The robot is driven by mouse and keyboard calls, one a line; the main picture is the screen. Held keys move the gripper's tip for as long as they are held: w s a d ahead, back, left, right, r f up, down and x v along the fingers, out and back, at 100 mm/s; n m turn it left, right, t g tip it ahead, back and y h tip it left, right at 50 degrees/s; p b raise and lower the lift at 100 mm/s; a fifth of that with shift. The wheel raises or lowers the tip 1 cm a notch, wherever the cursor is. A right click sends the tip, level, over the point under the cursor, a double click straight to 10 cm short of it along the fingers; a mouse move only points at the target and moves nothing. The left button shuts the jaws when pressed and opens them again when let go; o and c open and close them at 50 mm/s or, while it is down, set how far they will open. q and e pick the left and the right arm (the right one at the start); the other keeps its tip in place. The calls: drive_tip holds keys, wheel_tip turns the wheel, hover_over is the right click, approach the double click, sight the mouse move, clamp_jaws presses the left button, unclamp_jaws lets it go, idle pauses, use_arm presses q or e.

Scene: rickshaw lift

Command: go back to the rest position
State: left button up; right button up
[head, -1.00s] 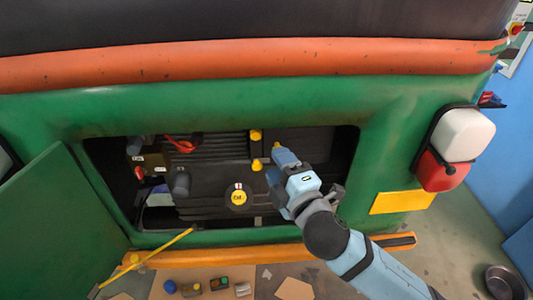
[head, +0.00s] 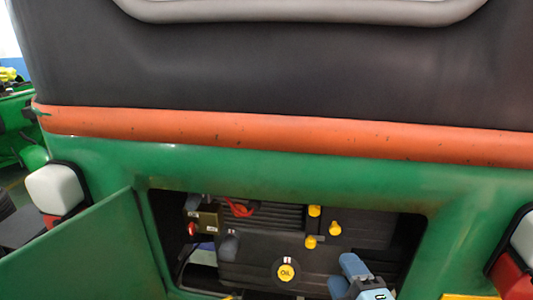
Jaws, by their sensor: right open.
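My right gripper (head: 346,275) is at the bottom edge of the head view, its blue fingers in front of the lower right part of the engine bay. It is open and I see nothing between the fingers. The rest of the right arm is cut off by the frame. The engine (head: 270,260) shows behind it, with a yellow oil cap (head: 286,270) to the left of the gripper. Several yellow caps, such as the one at the right (head: 335,228), stand above it, apart from the fingers. My left gripper is not in view.
The green rickshaw body (head: 290,172) surrounds the bay opening. A green hatch door (head: 95,255) hangs open at the left. Tail lamps stick out at the left (head: 52,190) and right (head: 515,275). Another green vehicle (head: 18,125) is at the far left.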

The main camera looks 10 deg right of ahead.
drive_tip(key=s+f+m+g, duration=0.2)
drive_tip(key=s+f+m, duration=0.1)
drive_tip(key=f, duration=0.8)
drive_tip(key=s+d+f+m+g, duration=0.1)
drive_tip(key=s+f+m, duration=0.3)
drive_tip(key=f, duration=0.6)
drive_tip(key=s+f+m+g+y, duration=0.1)
drive_tip(key=s+f+m+g, duration=0.3)
drive_tip(key=f, duration=0.7)
drive_tip(key=m, duration=0.2)
drive_tip(key=shift+d+f+m, duration=0.2)
drive_tip(key=shift+f+m, duration=0.1)
drive_tip(key=shift+m, duration=0.1)
